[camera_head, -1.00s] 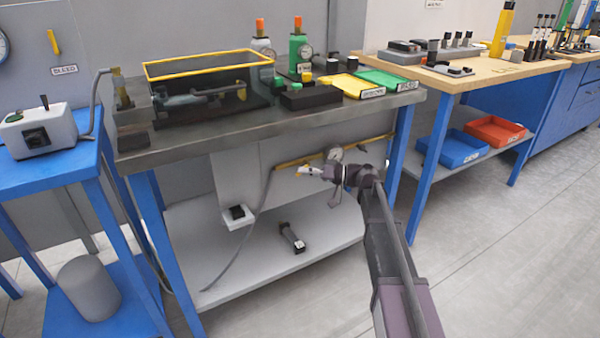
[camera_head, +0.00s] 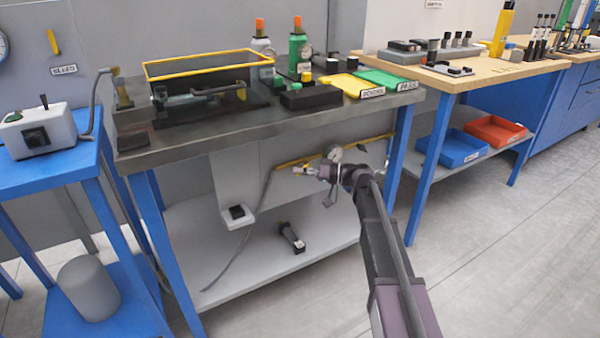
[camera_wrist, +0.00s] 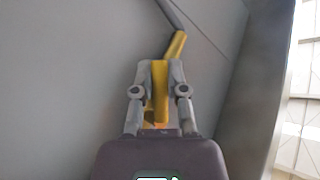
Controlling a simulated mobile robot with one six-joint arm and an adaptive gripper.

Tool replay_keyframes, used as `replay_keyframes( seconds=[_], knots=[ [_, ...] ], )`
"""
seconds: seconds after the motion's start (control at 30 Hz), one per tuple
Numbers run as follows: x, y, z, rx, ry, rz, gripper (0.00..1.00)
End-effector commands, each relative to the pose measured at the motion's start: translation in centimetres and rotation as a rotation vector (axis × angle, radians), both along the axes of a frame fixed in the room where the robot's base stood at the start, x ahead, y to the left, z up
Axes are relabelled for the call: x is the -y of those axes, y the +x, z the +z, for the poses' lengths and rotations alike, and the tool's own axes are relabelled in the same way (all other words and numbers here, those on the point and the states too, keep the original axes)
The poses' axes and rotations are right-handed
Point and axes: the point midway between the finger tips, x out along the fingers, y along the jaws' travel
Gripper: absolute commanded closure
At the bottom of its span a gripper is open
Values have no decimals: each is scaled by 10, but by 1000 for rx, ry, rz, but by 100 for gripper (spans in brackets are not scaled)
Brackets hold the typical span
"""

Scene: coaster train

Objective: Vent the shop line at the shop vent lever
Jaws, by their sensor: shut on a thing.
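A yellow lever (camera_wrist: 160,92) stands between the two grey fingers of my gripper (camera_wrist: 160,75) in the wrist view. The fingers are shut on it from both sides. Beyond it, a yellow fitting (camera_wrist: 176,45) joins a grey hose (camera_wrist: 170,14). In the head view, my gripper (camera_head: 303,170) is under the front of the dark-topped bench, close to the end of the yellow pipe (camera_head: 290,162). The lever is too small there to make out clearly. A round gauge (camera_head: 335,153) sits on the line just behind my wrist.
The bench top (camera_head: 200,137) overhangs my gripper, and a blue bench leg (camera_head: 399,150) stands to its right. A lower shelf (camera_head: 240,275) carries a small black cylinder (camera_head: 292,238). A grey hose (camera_head: 250,230) hangs at the left. Open floor lies in front.

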Motion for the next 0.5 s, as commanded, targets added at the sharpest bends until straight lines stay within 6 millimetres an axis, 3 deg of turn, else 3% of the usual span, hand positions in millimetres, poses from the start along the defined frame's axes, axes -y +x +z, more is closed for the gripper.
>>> replay_keyframes(
  seconds=[0.5],
  knots=[
    [-2,-1,4,-72,108,0,100]
  ],
)
